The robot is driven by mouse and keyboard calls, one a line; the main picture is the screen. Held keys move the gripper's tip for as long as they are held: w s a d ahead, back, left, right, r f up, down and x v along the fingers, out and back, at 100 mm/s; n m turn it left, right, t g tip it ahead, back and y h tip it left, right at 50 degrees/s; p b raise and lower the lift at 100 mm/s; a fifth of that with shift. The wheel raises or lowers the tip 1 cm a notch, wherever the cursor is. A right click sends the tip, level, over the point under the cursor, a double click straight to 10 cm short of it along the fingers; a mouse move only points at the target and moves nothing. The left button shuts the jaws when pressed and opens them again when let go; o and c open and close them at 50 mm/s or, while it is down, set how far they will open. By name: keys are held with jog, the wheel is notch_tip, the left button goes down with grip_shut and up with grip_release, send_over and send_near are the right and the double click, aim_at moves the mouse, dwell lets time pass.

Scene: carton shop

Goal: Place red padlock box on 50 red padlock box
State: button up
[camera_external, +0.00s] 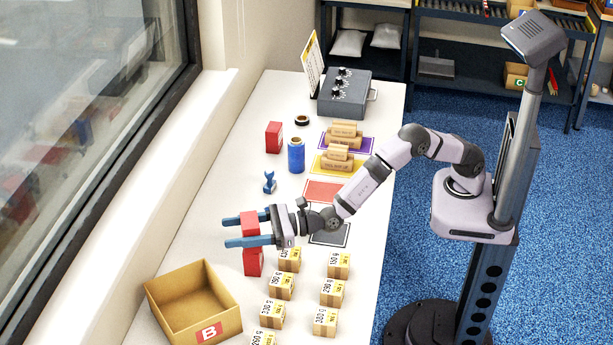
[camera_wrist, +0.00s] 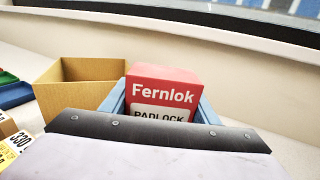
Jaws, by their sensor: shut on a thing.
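My gripper (camera_external: 246,231) has its two blue fingers shut on a red padlock box (camera_external: 250,223), over the left side of the table. In the wrist view the box (camera_wrist: 163,88) sits between the blue fingers, with "Fernlok" and "PADLOCK" on its face. Red surface (camera_external: 253,263) also shows below the near finger; I cannot tell whether this is a second box under the held one or the same box. Another red box (camera_external: 273,137) stands upright farther back, apart from my gripper. No "50" marking is readable on any red box.
An open carton marked B (camera_external: 185,270) stands at the front left. Several small labelled cartons (camera_external: 281,286) stand near my gripper. A bare red mat (camera_external: 322,191) lies behind. A blue cylinder (camera_external: 296,156), a small blue object (camera_external: 269,183) and mats bearing brown packages (camera_external: 340,160) are farther back.

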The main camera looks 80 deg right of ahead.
dwell(0.3)
jog(key=o, duration=1.2)
jog(key=shift+f, duration=0.1)
jog(key=shift+r, duration=0.2)
jog(key=shift+b+v, duration=1.5)
jog(key=shift+v, duration=4.55)
